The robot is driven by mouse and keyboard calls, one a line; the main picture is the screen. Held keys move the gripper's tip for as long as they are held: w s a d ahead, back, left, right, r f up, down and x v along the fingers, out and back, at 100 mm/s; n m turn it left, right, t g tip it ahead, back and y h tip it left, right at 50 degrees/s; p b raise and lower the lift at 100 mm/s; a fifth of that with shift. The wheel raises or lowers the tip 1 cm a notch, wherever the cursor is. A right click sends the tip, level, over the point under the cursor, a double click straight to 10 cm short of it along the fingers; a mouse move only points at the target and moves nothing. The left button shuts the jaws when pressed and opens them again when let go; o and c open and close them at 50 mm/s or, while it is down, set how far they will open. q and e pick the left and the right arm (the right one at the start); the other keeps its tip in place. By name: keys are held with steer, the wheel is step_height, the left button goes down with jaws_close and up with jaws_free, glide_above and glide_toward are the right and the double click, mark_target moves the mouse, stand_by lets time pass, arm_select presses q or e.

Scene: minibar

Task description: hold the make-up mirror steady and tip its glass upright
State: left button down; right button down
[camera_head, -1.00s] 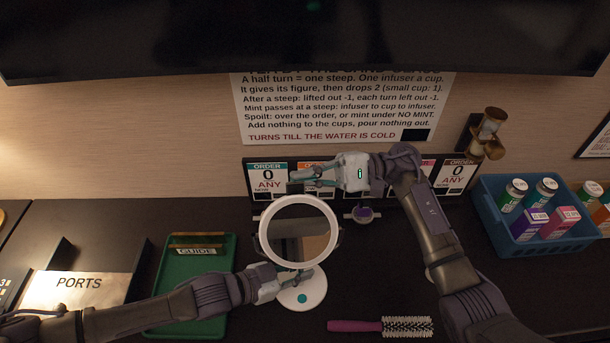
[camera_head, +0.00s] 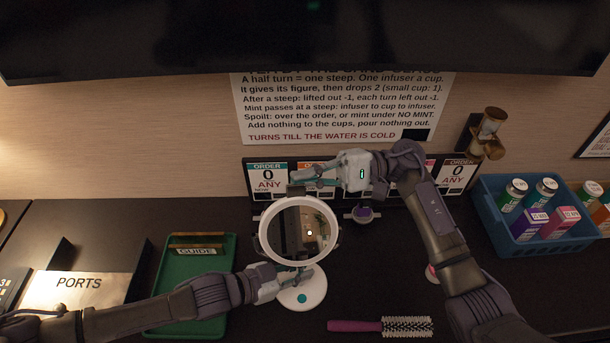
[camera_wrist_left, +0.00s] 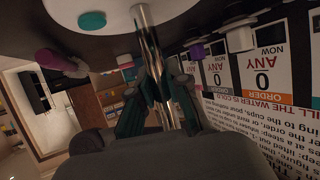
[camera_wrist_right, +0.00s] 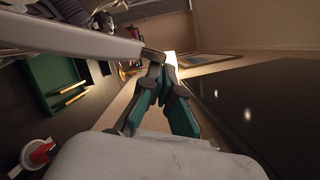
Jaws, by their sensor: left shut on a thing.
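The make-up mirror has a round white-rimmed glass (camera_head: 264,245) on a white base (camera_head: 314,291) with a teal dot. It stands on the dark counter, its glass leaning back and facing up toward the head camera. My left gripper (camera_head: 285,283) is shut on the metal stem (camera_wrist_left: 147,40), just above the base. My right gripper (camera_head: 298,181) is at the top of the rim, its fingertips close together. In the right wrist view the rim (camera_wrist_right: 75,38) runs up to the fingertips (camera_wrist_right: 160,65), seemingly touching, with nothing seen between them.
A hairbrush (camera_head: 355,326) lies in front of the mirror at right. A green tray (camera_head: 168,285) is at left, near the PORTS sign (camera_head: 80,284). A blue crate (camera_head: 490,213) of bottles and boxes stands at right. Order cards (camera_head: 268,180) line the wall behind.

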mark_target(308, 204)
steer(key=shift+s+d+r, duration=0.1)
steer(key=shift+s+r, duration=0.3)
steer(key=shift+s, duration=0.25)
steer(key=shift+s+r, duration=0.4)
steer(key=shift+s, duration=0.25)
steer(key=shift+s+r, duration=0.3)
steer(key=shift+s, duration=0.65)
steer(key=w+d, duration=0.7)
steer(key=d, duration=0.2)
steer(key=shift+w+d, duration=0.2)
